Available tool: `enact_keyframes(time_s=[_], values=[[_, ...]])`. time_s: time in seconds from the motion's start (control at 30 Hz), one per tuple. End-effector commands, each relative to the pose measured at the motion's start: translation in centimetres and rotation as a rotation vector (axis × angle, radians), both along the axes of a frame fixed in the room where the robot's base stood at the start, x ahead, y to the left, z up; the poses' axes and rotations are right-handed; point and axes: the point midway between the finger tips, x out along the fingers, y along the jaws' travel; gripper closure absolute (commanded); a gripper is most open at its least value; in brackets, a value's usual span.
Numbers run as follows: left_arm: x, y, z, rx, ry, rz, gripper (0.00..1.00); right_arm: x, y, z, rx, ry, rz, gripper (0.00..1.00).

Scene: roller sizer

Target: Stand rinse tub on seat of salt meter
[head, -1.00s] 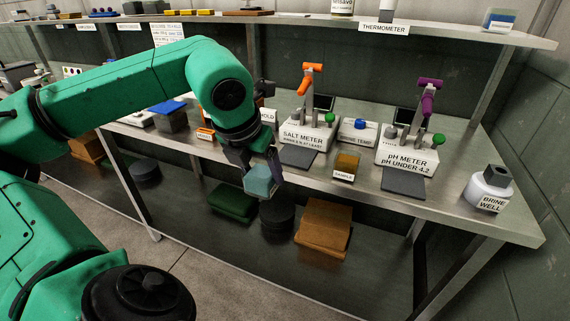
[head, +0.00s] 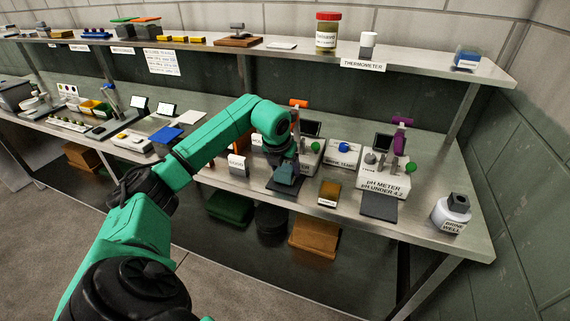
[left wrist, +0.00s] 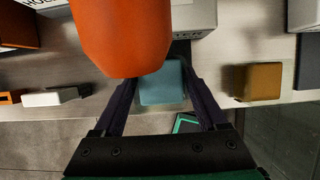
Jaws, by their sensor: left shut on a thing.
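The rinse tub, a small blue-grey block (head: 287,170), is between the fingers of my left gripper (head: 283,163). It also shows in the left wrist view (left wrist: 161,88), with a finger on each side. My left gripper is shut on it. The tub is over the dark flat seat (head: 283,187) at the front of the salt meter; I cannot tell whether it touches. The salt meter (head: 312,158) is white with an orange lever (head: 298,103), partly hidden by my arm. The lever looms large in the left wrist view (left wrist: 120,38). My right gripper is not in view.
A brown sample block (head: 329,191) lies right of the seat. The pH meter (head: 385,180) with its purple lever and the brine well (head: 452,211) stand farther right. A white holder sign (head: 237,166) is to the left. A shelf runs above the bench.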

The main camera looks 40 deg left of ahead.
Motion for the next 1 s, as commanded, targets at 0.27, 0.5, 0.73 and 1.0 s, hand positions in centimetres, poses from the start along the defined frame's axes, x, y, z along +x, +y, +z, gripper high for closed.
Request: enact_keyframes(time_s=[0.27, 0.5, 0.73, 1.0], values=[[0.0, 0.0, -1.1, -0.001, -0.004, 0.001, 0.87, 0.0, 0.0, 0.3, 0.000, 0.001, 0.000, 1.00], [0.0, 0.0, -1.4, -0.002, -0.003, 0.001, 0.00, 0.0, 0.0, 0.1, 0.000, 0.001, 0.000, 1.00], [0.0, 0.0, -1.0, -0.001, -0.004, 0.001, 0.00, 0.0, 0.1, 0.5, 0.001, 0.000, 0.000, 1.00], [-1.9, -0.6, 3.9, 0.002, -0.009, 0.001, 0.00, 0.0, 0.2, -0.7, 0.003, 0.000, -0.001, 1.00]])
